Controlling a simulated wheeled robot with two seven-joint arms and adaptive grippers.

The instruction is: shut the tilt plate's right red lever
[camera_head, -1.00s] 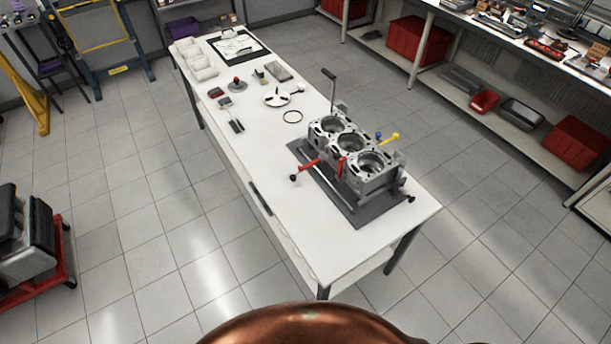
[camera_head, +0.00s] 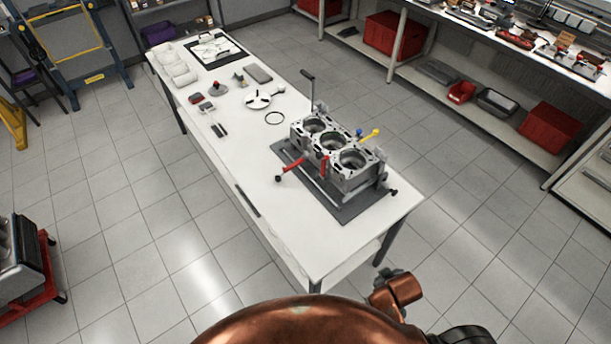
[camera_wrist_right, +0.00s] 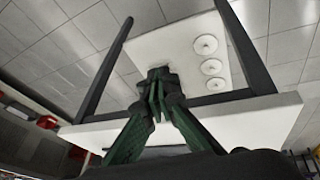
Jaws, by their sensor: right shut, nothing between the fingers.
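The engine block (camera_head: 338,150) sits on the dark tilt plate (camera_head: 350,210) near the front of the white bench. One red lever (camera_head: 289,166) sticks out to the left of the block. The right red lever (camera_head: 324,167) stands close against the block's near face. Neither gripper shows in the head view, so both are apart from the levers there. My right gripper (camera_wrist_right: 158,85) shows in the right wrist view with its dark green fingers together and nothing between them. No lever is visible in that view. My left gripper is out of view.
A blue knob (camera_head: 359,132) and a yellow lever (camera_head: 371,133) stand behind the block, and a tall dark handle (camera_head: 309,90) at its far left. Small parts lie on the bench's far half. The bench front (camera_head: 310,255) is clear. The wrist view shows a white surface (camera_wrist_right: 165,45) with dark legs.

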